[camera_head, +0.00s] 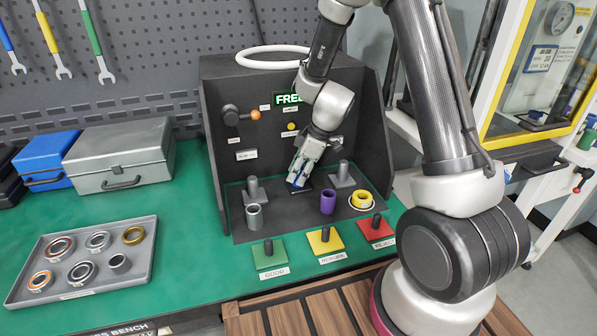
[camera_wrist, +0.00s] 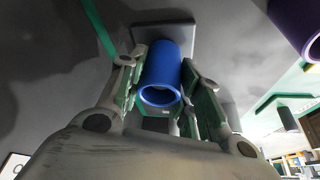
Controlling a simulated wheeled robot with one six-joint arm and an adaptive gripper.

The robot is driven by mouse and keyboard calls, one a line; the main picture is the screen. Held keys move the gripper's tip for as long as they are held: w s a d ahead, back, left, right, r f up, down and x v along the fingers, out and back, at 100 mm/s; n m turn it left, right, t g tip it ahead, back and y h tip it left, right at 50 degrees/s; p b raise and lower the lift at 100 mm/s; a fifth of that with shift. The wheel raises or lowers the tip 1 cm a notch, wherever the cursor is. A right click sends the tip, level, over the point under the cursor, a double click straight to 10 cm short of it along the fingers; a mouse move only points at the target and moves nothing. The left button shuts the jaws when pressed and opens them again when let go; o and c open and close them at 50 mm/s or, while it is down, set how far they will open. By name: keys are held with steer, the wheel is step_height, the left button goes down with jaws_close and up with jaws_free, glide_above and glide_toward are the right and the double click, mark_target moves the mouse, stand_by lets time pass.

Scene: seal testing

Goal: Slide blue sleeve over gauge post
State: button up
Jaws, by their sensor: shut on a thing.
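The blue sleeve (camera_wrist: 165,72) is held between the fingers of my gripper (camera_wrist: 163,88) in the wrist view. Its near end is open and looks empty. Its far end lies against or just in front of a dark square base (camera_wrist: 166,27); I cannot tell whether a post is inside it. In the head view my gripper (camera_head: 300,176) points down over a dark base between two grey posts, a left one (camera_head: 253,187) and a right one (camera_head: 342,173). The sleeve is mostly hidden there by the fingers. I cannot tell which post is the gauge post.
A purple sleeve (camera_head: 328,202), a grey sleeve (camera_head: 254,217) and a yellow sleeve (camera_head: 361,200) stand close in front of my gripper. Green (camera_head: 270,262), yellow (camera_head: 322,246) and red (camera_head: 373,233) plates with posts line the front. A ring tray (camera_head: 147,257) lies left. Dark panels enclose the back and sides.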

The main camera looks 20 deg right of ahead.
stand_by(0.3)
steer(key=o, duration=1.2)
steer(key=shift+f, duration=0.1)
steer(key=shift+o, duration=0.2)
step_height(320, 180, up, 9)
